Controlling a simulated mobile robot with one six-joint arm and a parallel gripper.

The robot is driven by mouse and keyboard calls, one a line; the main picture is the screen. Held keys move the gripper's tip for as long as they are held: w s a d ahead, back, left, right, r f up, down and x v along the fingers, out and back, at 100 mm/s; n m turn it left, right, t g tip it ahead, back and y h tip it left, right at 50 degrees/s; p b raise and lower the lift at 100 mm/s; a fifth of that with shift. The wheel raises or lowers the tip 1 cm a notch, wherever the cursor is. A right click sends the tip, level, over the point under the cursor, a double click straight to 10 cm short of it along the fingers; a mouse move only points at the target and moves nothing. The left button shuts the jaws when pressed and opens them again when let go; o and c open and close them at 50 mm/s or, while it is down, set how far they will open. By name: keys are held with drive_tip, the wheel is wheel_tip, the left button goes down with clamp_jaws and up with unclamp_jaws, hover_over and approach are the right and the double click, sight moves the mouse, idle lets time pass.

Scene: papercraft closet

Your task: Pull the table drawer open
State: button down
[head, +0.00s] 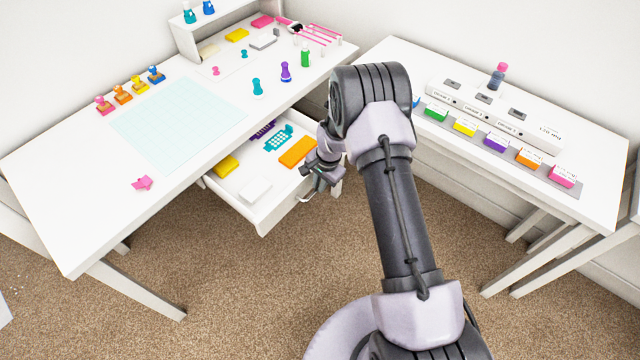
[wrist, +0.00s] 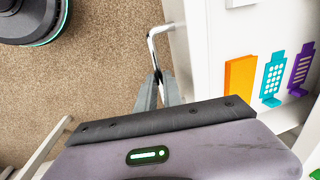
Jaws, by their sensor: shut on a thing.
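The table drawer (head: 265,215) is white and stands pulled out from under the white table (head: 60,190) in the head view. Inside it lie a yellow block, a white pad, an orange block and teal and purple pieces. My gripper (wrist: 158,75) is shut on the metal bar handle (wrist: 152,42) at the drawer's front in the wrist view. In the head view my gripper (head: 318,190) is at the drawer's right front side, partly hidden by my arm. The orange block (wrist: 240,78) and the teal piece (wrist: 272,78) show inside the drawer in the wrist view.
A second white table (head: 580,110) with colored blocks and a white device stands to the right. Stamps, bottles and a pale grid mat (head: 175,120) are on the drawer's table. Carpeted floor (head: 230,290) is open in front of the drawer.

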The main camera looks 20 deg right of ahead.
drive_tip(key=c, duration=1.8)
unclamp_jaws()
drive_tip(key=shift+o, duration=0.2)
drive_tip(key=shift+r, duration=0.1)
wheel_tip(320, 180, up, 17)
drive_tip(key=s+d+p, duration=0.2)
drive_tip(key=p, duration=0.4)
drive_tip(key=shift+s, duration=0.25)
